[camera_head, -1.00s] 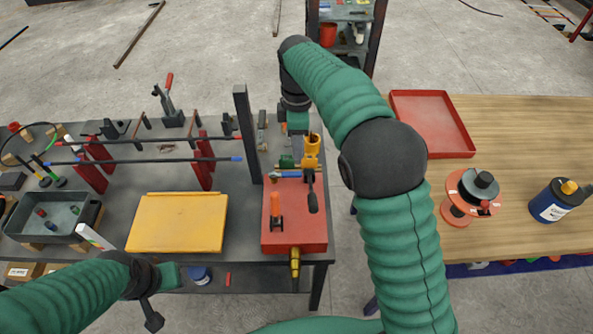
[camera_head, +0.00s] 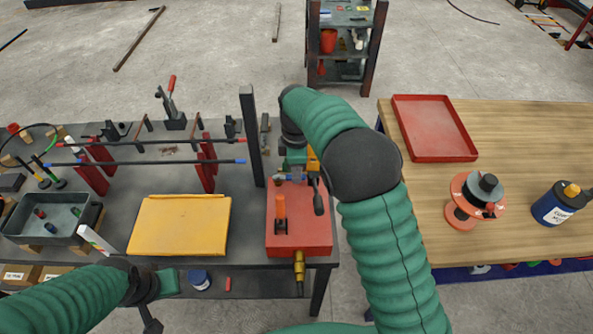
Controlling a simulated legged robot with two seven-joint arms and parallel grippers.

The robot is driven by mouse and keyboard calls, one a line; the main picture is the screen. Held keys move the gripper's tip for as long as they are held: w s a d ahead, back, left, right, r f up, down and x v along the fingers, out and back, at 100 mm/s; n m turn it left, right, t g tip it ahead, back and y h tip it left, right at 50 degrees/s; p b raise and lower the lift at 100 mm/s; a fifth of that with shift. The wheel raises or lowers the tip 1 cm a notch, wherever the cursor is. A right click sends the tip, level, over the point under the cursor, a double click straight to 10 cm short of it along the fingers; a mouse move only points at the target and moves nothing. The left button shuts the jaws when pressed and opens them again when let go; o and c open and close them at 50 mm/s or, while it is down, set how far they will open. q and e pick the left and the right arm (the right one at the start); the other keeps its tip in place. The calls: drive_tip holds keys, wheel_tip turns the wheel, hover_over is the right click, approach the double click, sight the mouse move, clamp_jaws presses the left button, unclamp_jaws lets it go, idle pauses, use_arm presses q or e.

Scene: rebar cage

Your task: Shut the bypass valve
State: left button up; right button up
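A red box (camera_head: 298,236) sits at the right end of the grey bench. An orange upright lever (camera_head: 281,211) stands on its top, and a brass fitting (camera_head: 299,266) sticks out of its front. At its back is a yellow fitting (camera_head: 313,162) with a dark hanging handle (camera_head: 318,200); I cannot tell which of these is the bypass valve. My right gripper (camera_head: 297,168) is over the back of the box, beside the yellow fitting, which it partly hides. Its fingers are too small to read. My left gripper (camera_head: 152,312) is low at the bench's front edge, its fingers unclear.
A dark post (camera_head: 251,137) stands just left of the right gripper. A yellow panel (camera_head: 180,225), bars on red stands (camera_head: 207,162) and a grey bin (camera_head: 52,220) fill the bench. The wooden table (camera_head: 520,135) at right holds a red tray (camera_head: 433,128) and a spool (camera_head: 475,197).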

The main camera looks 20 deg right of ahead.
drive_tip(key=shift+a, duration=0.15)
clamp_jaws()
drive_tip(key=shift+d, duration=0.2)
